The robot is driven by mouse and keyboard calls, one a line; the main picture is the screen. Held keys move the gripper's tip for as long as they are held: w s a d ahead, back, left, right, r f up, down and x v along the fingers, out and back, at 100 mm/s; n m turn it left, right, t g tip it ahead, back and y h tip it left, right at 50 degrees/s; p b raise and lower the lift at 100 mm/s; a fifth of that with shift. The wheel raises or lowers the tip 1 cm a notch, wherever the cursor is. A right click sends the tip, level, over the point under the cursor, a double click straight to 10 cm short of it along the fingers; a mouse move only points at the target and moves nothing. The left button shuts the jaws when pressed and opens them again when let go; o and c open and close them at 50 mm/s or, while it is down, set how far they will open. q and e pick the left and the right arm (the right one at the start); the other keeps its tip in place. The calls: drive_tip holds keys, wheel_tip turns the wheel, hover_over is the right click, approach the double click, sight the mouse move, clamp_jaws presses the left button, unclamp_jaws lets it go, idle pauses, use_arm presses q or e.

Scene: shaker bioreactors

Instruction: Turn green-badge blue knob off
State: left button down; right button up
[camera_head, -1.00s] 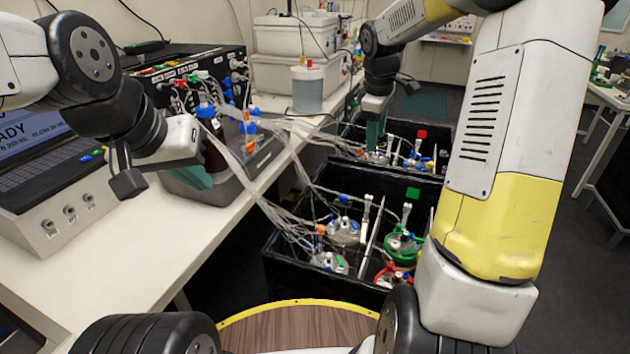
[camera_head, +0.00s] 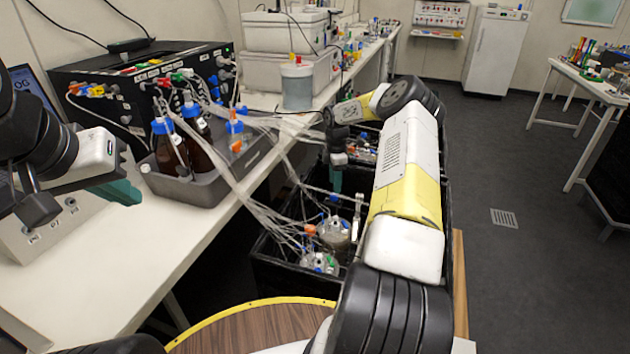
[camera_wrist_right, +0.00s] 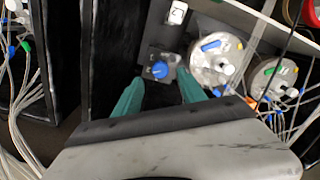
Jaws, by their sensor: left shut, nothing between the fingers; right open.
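A blue knob (camera_wrist_right: 160,69) sits on a dark square plate in the right wrist view, just beyond and between my right fingertips, apart from them. My right gripper (camera_wrist_right: 160,88) is open and empty there. In the head view the right gripper (camera_head: 336,180) points down at the near black crate (camera_head: 285,278). My arm covers much of that crate, and no green badge shows now. My left gripper (camera_head: 122,191) is shut and empty, over the left bench beside the grey tray.
Metal-lidded vessels (camera_wrist_right: 215,60) with tubes stand right of the knob. A grey tray (camera_head: 205,188) with brown bottles stands on the white bench (camera_head: 165,255). Tubes run from the bench into the crates. Open floor (camera_head: 530,160) lies to the right.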

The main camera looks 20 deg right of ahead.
sight(334, 197)
wheel_tip(334, 197, down, 5)
drive_tip(key=shift+f, duration=0.1)
idle(0.3)
clamp_jaws()
